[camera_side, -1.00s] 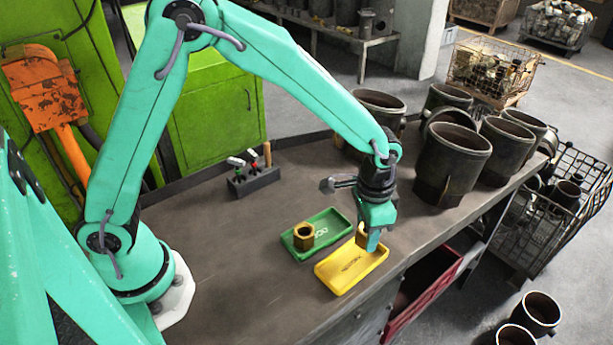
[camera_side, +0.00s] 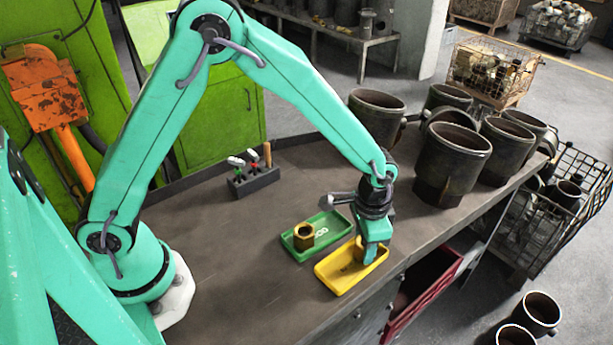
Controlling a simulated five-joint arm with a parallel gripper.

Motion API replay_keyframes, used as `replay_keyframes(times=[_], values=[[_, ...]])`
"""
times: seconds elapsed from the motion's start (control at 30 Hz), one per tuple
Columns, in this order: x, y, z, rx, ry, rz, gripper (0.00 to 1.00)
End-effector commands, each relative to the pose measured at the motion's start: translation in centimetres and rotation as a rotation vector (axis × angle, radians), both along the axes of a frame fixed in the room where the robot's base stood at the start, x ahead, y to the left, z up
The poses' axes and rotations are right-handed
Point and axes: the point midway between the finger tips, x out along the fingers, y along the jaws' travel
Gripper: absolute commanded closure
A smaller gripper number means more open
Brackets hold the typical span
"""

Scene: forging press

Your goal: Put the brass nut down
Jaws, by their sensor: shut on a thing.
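My gripper (camera_side: 369,255) is over the yellow tray (camera_side: 340,278) and points down. It is shut on a brass nut (camera_side: 357,248), which shows only in part at the left side of the fingers. The nut is low at the tray's far part; I cannot tell whether it touches the tray floor. A second brass nut (camera_side: 304,235) sits in the green tray (camera_side: 325,239), just left of the yellow tray, clear of my gripper.
A dark rack (camera_side: 253,180) with several hand tools stands at the back of the bench. Large dark metal cylinders (camera_side: 450,160) crowd the right side. The bench's front edge runs close to the yellow tray. The bench left of the trays is clear.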

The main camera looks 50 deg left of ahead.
Motion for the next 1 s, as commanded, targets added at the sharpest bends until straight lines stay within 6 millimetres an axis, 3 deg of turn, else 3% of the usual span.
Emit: replay_keyframes(times=[0.07,0.1,0.13,0.57,0.77,1.0], values=[[0.0,0.0,-0.1,0.000,-0.001,0.000,0.98],[0.0,0.0,-0.2,0.000,0.001,0.000,0.56],[0.0,0.0,-0.2,0.000,0.000,0.000,0.51],[0.0,0.0,0.3,-0.001,-0.002,0.000,0.51],[0.1,0.0,2.1,-0.002,-0.004,0.000,0.51],[0.1,-0.1,5.8,-0.003,-0.005,0.000,0.51]])
